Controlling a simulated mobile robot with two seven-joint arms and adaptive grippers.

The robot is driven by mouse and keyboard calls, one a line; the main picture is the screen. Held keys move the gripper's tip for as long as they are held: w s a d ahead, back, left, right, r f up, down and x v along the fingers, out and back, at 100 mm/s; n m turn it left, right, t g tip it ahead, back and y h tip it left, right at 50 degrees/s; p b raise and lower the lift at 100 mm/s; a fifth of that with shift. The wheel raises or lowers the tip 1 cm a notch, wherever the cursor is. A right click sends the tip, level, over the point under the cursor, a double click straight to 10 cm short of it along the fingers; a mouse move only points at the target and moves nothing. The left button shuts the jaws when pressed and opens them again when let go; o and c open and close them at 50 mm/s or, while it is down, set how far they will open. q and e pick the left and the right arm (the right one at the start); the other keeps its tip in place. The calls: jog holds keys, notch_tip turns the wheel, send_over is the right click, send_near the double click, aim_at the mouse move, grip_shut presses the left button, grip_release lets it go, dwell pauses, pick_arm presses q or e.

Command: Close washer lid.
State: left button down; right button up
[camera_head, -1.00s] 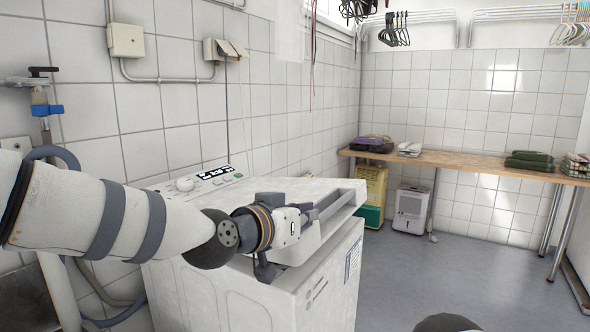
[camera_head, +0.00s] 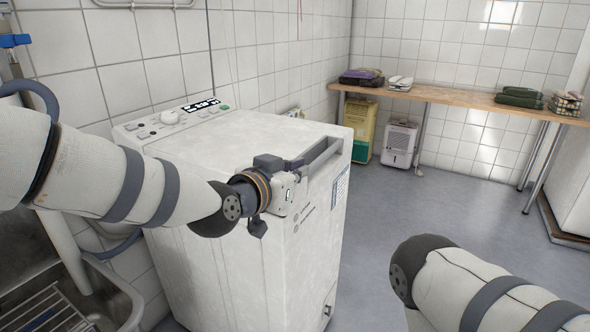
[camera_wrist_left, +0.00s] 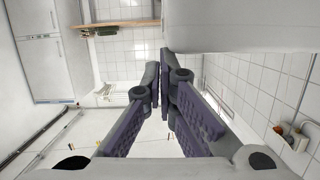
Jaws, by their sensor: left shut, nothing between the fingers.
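The white top-loading washer (camera_head: 245,245) stands against the tiled wall. Its lid (camera_head: 265,133) lies flat and level on the top, with no gap that I can see. The lid's front edge has a recessed grey handle (camera_head: 324,157). My left gripper (camera_head: 299,163) is shut and empty at this front edge, beside the handle; whether it touches the lid is unclear. In the left wrist view, the fingers (camera_wrist_left: 165,75) are together, with a pale surface close above them. My right arm shows at the lower right of the head view, but its gripper is out of view.
The washer's control panel (camera_head: 175,117) is at the back of its top. A metal sink (camera_head: 100,290) is at the lower left. A wooden bench (camera_head: 450,97) with folded items runs along the far wall. The grey floor (camera_head: 440,210) between is clear.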

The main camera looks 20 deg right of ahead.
pick_arm(q)
jog(key=s+a+r+p, duration=0.4)
jog(key=s+a+r, duration=0.2)
jog(key=s+a, duration=0.1)
jog(key=s+a+f+n+g+y, duration=0.2)
jog(key=s+a+f, duration=0.25)
jog(key=f, duration=0.45)
jog(key=s+a+f+n+g+y, duration=0.15)
jog(key=s+a+f, duration=0.3)
jog(key=f, duration=0.45)
jog(key=s+a+f+n+g+y, duration=0.2)
jog(key=s+a+f, duration=0.25)
jog(key=f, duration=0.45)
jog(key=s+a+f+n+g+y, duration=0.1)
jog(key=s+a, duration=0.4)
jog(key=s, duration=0.5)
jog(key=s+a+f+n+g+y, duration=0.1)
jog(key=s+a+f+g, duration=0.3)
jog(key=s, duration=0.7)
jog(key=s+a+f+n+g+y, duration=0.2)
jog(key=s+a+f+g+y, duration=0.1)
jog(key=s+a, duration=0.5)
jog(key=s, duration=0.2)
jog(key=shift+s+f+p, duration=0.25)
jog(key=shift+s+p, duration=0.15)
pick_arm(e)
jog(key=w+r+t, duration=0.2)
jog(key=w+r, duration=0.3)
jog(key=w, duration=0.1)
jog(key=shift+r, duration=0.35)
